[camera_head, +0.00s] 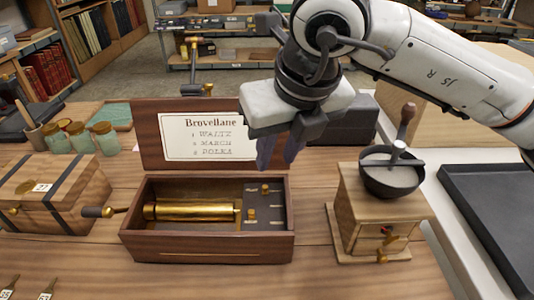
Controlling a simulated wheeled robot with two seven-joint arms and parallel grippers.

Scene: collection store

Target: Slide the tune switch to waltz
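The music box (208,248) is a dark wooden case on the table, lid raised. A card (207,137) in the lid lists 1 Waltz, 2 March, 3 Polka. A brass cylinder (192,211) lies inside. On the dark panel (276,213) to its right are two small brass knobs, one at the back (265,188) and one nearer the cylinder (250,214). I cannot tell which is the tune switch. My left gripper is not in view.
A wooden coffee grinder (363,211) stands close to the box's right. A crank handle (97,212) sticks out on the box's left, near a strapped wooden chest (48,188). Glass jars (82,138) stand behind left. A dark tray (490,215) lies far right.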

